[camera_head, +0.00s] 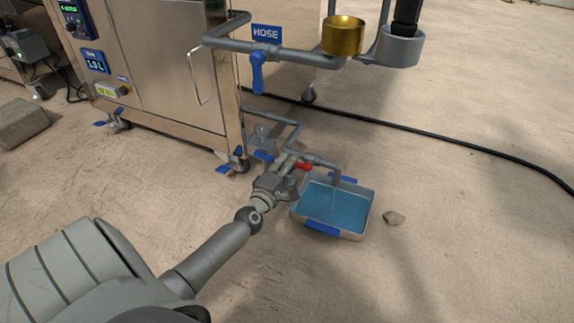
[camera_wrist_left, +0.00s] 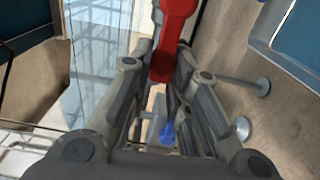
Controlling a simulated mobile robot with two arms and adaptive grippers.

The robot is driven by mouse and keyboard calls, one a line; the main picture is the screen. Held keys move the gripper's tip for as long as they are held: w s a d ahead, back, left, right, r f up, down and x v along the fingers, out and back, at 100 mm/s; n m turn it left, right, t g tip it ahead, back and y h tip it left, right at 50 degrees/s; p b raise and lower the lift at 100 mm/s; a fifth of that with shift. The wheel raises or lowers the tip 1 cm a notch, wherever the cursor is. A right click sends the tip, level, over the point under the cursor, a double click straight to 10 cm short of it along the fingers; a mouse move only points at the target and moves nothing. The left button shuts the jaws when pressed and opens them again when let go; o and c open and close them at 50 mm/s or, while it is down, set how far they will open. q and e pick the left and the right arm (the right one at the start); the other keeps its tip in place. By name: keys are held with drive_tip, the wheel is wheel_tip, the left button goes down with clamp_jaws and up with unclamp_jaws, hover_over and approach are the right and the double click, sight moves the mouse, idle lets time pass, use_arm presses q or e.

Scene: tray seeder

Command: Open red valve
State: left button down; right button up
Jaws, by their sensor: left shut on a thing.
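The red valve handle (camera_head: 303,166) sits on a grey pipe low at the machine's corner, beside a tray of blue liquid. My left gripper (camera_head: 287,180) reaches it from the front left. In the left wrist view, the red handle (camera_wrist_left: 175,35) lies between the fingertips of my left gripper (camera_wrist_left: 168,68), which are shut on its lower end. The fingers hide part of the handle and its pivot. My right gripper is not in view.
The metal tray (camera_head: 350,236) with blue grips stands right of the valve. A blue lever (camera_head: 264,155) is just left of it. Above are a HOSE pipe with a blue valve (camera_head: 257,72) and a gold cup (camera_head: 343,36). A black cable (camera_head: 420,132) crosses the floor. A stone (camera_head: 394,218) lies right of the tray.

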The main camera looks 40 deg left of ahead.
use_arm(q)
drive_tip(key=shift+a, duration=0.1)
drive_tip(key=c, duration=1.3)
unclamp_jaws()
drive_tip(key=shift+c, duration=0.2)
drive_tip(key=v, duration=1.2)
